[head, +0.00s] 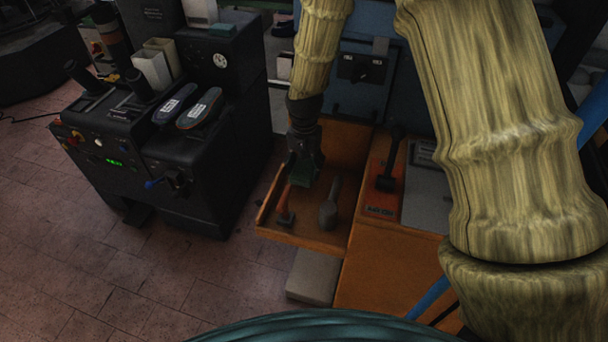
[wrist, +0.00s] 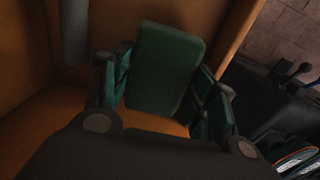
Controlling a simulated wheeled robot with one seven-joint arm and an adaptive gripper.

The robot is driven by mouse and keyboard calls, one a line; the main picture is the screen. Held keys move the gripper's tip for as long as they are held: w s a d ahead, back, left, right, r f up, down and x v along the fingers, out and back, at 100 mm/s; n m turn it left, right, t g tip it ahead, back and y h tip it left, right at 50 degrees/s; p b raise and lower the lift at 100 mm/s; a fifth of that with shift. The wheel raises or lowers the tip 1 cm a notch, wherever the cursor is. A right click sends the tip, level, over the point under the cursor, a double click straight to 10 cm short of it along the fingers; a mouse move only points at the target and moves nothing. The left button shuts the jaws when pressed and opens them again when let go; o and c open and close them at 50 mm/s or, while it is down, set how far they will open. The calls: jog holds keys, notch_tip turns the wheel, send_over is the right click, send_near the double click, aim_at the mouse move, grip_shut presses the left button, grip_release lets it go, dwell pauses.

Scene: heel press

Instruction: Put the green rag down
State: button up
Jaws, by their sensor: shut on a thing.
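The green rag (wrist: 165,68) shows in the wrist view as a dark green, block-like piece between the fingers. My gripper (wrist: 163,88) is shut on it. In the head view my gripper (head: 304,172) points down over an open orange wooden tray (head: 300,237). The rag is hard to tell from the dark green fingers there. In the wrist view the tray's orange floor and wall (wrist: 225,45) lie below and around the rag. I cannot tell whether the rag touches the tray.
A hammer (head: 285,216) and a grey tool (head: 329,212) lie in the tray. A black mallet (head: 387,180) lies on an orange-red mat to the right. A black machine (head: 190,150) with two shoe-like pieces stands at left. A grey block (head: 313,277) sits below the tray.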

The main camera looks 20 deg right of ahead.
aim_at(304, 175)
jog(key=shift+f, duration=1.95)
jog(key=o, duration=1)
jog(key=shift+f, duration=0.1)
notch_tip(304, 175, up, 12)
jog(key=shift+r, duration=0.15)
